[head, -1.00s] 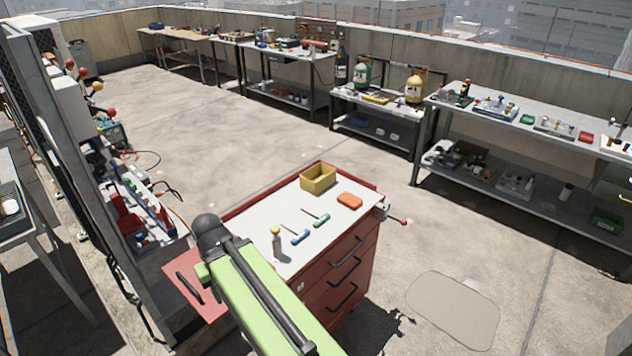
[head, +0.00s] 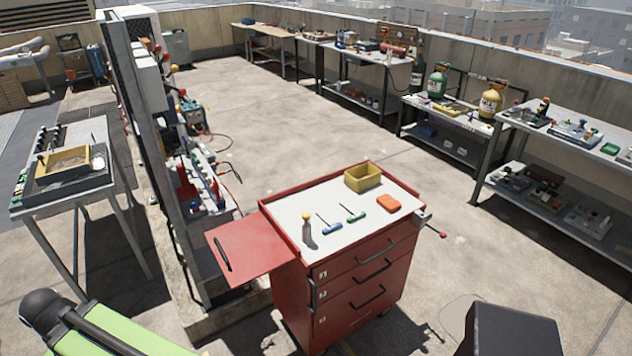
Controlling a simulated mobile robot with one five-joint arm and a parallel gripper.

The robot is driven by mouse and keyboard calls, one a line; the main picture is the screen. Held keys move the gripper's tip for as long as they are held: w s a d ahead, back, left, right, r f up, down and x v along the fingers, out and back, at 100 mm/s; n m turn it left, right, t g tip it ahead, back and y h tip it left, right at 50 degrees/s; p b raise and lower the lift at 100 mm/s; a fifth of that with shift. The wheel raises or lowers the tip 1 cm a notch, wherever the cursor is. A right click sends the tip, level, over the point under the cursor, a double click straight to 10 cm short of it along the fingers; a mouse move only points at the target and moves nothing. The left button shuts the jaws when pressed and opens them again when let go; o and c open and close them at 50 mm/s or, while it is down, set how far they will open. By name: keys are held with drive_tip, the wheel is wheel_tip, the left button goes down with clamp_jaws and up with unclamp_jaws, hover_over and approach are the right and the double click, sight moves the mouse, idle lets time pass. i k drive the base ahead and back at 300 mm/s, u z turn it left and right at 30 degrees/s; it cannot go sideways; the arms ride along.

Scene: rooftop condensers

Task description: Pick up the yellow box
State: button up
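The yellow box (head: 363,179) is a small open-topped bin. It stands upright on the white top of the red tool cart (head: 345,290), near the back edge of the top. Nothing touches it from above. My green arm shows at the lower left, well apart from the cart. My gripper is out of the picture, so its fingers cannot be seen.
A red side shelf (head: 248,246) juts left. A table at left holds a yellow tray (head: 40,178). Benches line the wall.

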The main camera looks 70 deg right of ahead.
sight(359, 178)
drive_tip(key=u, duration=1.7)
drive_tip(key=k, duration=2.6)
drive_tip(key=z, duration=1.2)
drive_tip(key=i, duration=1)
